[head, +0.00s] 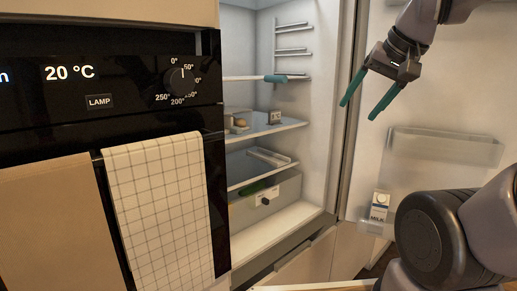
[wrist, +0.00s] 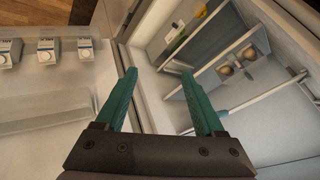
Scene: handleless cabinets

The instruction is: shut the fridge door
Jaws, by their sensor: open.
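The fridge door (head: 415,105) stands wide open at the right in the head view, its inner side with shelves facing me. It also shows at the left in the wrist view (wrist: 50,85). The open fridge interior (head: 262,190) is left of it. My gripper (head: 362,108) is open and empty, with two teal fingers, in front of the door's inner side near the hinge side. In the wrist view my gripper (wrist: 160,75) points toward the frame between door and interior. I cannot tell whether a finger touches the door. The door's outer side is hidden.
A milk carton (head: 379,206) stands in the low door shelf; several cartons (wrist: 48,50) show in the wrist view. A black oven (head: 110,85) with a checked towel (head: 160,200) is left of the fridge. Shelves inside hold eggs (wrist: 248,53) and a green vegetable.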

